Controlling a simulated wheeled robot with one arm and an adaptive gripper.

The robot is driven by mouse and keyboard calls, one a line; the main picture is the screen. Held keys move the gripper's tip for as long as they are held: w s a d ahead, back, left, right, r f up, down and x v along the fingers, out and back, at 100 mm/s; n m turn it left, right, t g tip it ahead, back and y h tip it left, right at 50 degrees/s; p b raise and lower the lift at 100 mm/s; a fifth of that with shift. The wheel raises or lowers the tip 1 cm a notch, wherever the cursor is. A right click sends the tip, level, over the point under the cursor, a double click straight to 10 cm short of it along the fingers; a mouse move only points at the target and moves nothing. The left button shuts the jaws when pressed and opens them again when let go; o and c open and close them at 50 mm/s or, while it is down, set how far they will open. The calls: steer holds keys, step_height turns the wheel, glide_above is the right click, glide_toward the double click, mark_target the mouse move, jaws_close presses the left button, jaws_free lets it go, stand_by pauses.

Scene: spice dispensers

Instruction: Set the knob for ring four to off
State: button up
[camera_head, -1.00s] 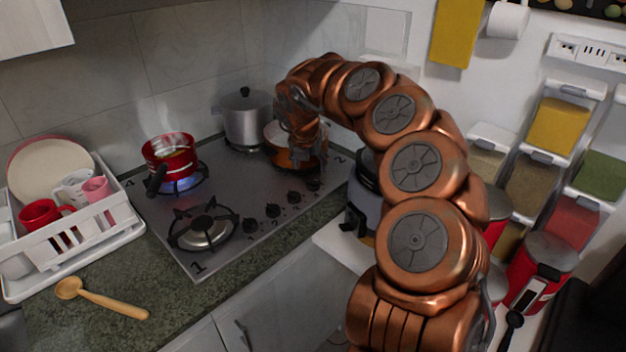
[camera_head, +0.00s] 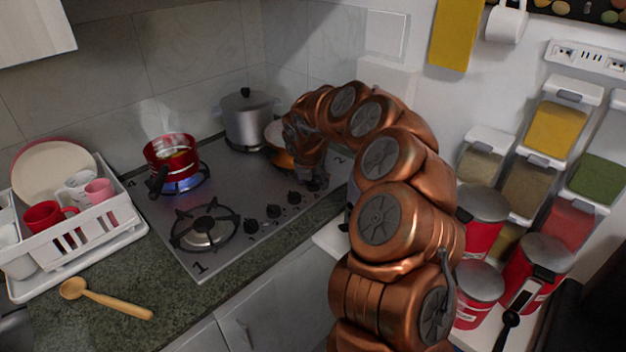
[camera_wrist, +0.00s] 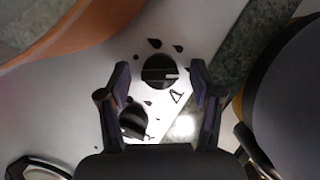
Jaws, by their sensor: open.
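The ring four knob (camera_wrist: 160,70) is a dark round knob with a light pointer line aimed to the right in the wrist view. A "4" mark is printed beside it. My gripper (camera_wrist: 160,67) is open above it, one finger on either side; contact cannot be told. A second knob (camera_wrist: 134,121) lies below-left. In the head view my gripper (camera_head: 313,180) is over the right end of the knob row and hides the last knob. A blue flame (camera_head: 184,184) burns under the red pot (camera_head: 171,152) on the back-left ring.
Three other knobs, such as the nearest one (camera_head: 251,226), run along the stove's front edge. An orange pan (camera_head: 280,158) stands behind my gripper, and a grey pot (camera_head: 247,118) stands at the back. A dark round appliance (camera_wrist: 285,95) is close at the right in the wrist view.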

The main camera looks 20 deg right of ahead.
steer(key=c, duration=1.1)
steer(key=shift+c, duration=0.2)
